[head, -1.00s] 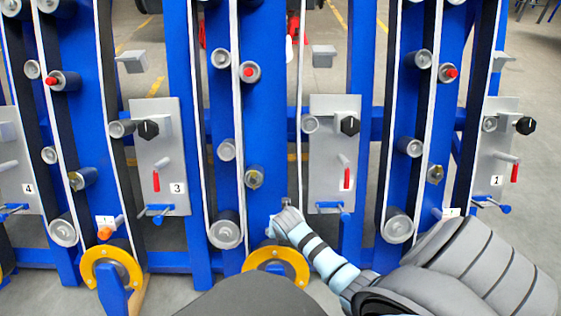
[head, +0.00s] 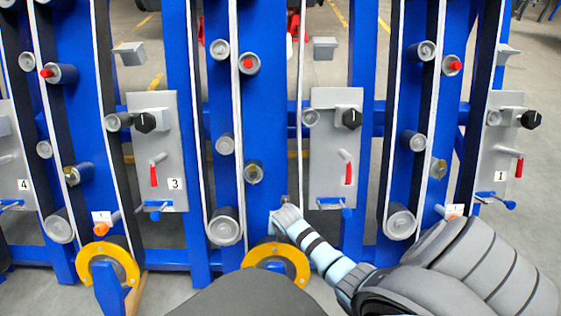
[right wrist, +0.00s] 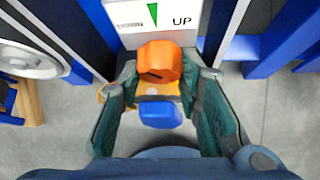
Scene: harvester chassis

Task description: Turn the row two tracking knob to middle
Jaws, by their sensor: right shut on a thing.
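The orange tracking knob (right wrist: 160,60) sits below a white label (right wrist: 150,18) with a green triangle and the word UP. A dark mark shows on the knob's near side. My right gripper (right wrist: 168,76) is shut on the knob, with one finger at its left and one at its right. In the head view my right gripper (head: 284,214) is at the lower part of a blue row post, and the knob is hidden behind it. My left gripper is not in view.
A blue part (right wrist: 160,114) lies below the knob between my fingers. A yellow ring guard (head: 272,256) stands under the gripper. Another orange knob (head: 106,229) is on the row at left. Grey panels (head: 337,150) and belt rollers (head: 224,227) stand close around.

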